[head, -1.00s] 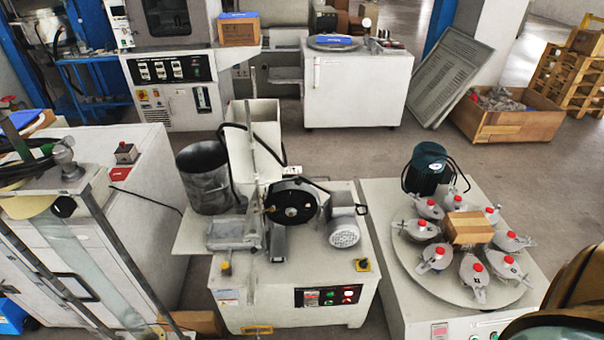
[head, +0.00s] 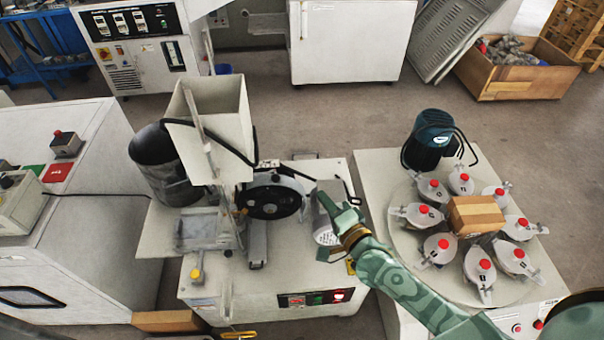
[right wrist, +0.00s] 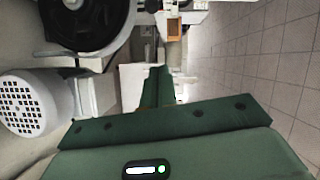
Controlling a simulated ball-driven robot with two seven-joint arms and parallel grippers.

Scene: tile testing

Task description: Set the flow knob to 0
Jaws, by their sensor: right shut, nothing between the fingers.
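I cannot make out a marked flow knob for certain. The abrasion machine (head: 340,170) stands in the middle of the head view, with a pale feed hopper (head: 212,105), a black wheel (head: 272,201) and a grey motor (head: 326,232). A small yellow knob (head: 196,272) sits at its front left. My right gripper (head: 324,199) is shut and empty, over the motor and right of the wheel. In the right wrist view its fingers (right wrist: 158,80) are together, with the wheel (right wrist: 88,22) and motor (right wrist: 28,103) to their left. My left gripper is not in view.
A round table (head: 405,245) at the right bears several grey jars with red caps around a cardboard box (head: 476,215); a dark green motor (head: 433,140) stands behind. A white cabinet (head: 85,240) is at the left. Open floor (head: 300,95) lies behind the machine.

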